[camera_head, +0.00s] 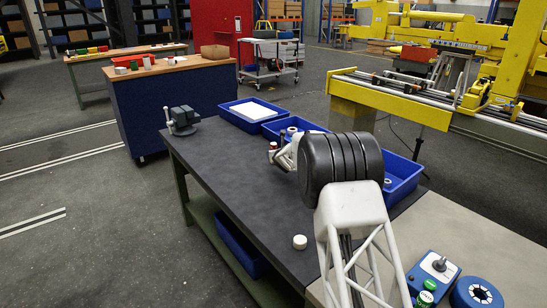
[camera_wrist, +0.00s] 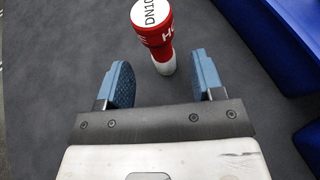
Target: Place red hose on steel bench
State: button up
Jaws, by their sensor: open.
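The red hose (camera_wrist: 155,38) shows in the wrist view as a red cylinder with a white top marked DN10 and a white lower end. It appears to stand upright on a dark grey surface. My gripper (camera_wrist: 163,75) is open, its two blue fingers apart, with the hose just beyond and between the tips. In the head view a small red and white piece (camera_head: 273,146) shows at my gripper, largely hidden by my arm. A dark-topped bench (camera_head: 225,170) lies under my gripper, and a lighter grey top (camera_head: 465,235) adjoins it; I cannot tell which is the steel bench.
Blue trays (camera_head: 250,122) line the bench's far edge. A grey vise (camera_head: 182,120) sits at its far left corner. A white round piece (camera_head: 300,242) lies near the front edge. A blue device (camera_head: 433,272) stands at lower right. The dark top's left middle is clear.

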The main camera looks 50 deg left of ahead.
aim_at(274, 147)
jog(key=shift+a, duration=0.15)
jog(key=shift+x, duration=2.4)
jog(key=shift+c, duration=0.2)
grip_shut()
jog(key=shift+r, duration=0.15)
jog(key=shift+r, duration=1.7)
jog(key=shift+s+d, duration=0.2)
jog(key=shift+d, duration=0.1)
